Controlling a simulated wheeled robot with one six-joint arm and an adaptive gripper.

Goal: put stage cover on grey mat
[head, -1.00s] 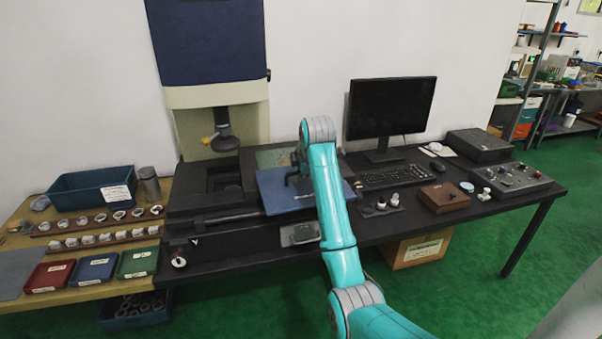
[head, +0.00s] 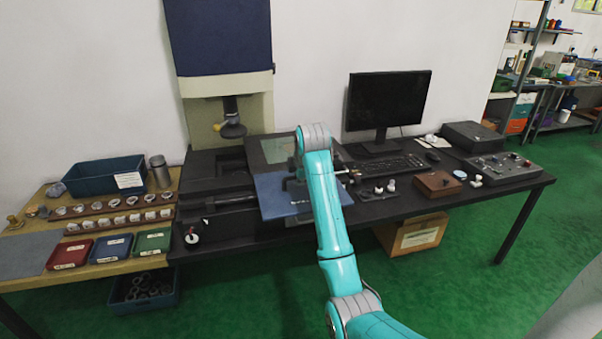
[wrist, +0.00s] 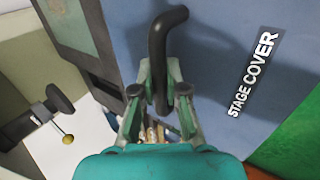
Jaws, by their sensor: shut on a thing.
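The stage cover (head: 273,198) is a flat blue panel, partly hidden behind my arm in the head view. In the wrist view the stage cover (wrist: 215,50) shows its "STAGE COVER" label and a black bent handle (wrist: 158,45). My gripper (wrist: 160,95) is shut on that handle. The panel hangs over the front of the black bench, in front of the microscope stage glass (head: 272,149). The grey mat (head: 28,254) lies flat and bare at the far left, on the wooden table, well away from my gripper.
Red (head: 69,254), blue (head: 110,248) and green (head: 152,241) trays lie right of the mat, with rows of rings (head: 120,219) behind. A blue bin (head: 105,176) stands at the back. The measuring machine's column (head: 230,105) rises behind the stage. A monitor (head: 388,100) stands right.

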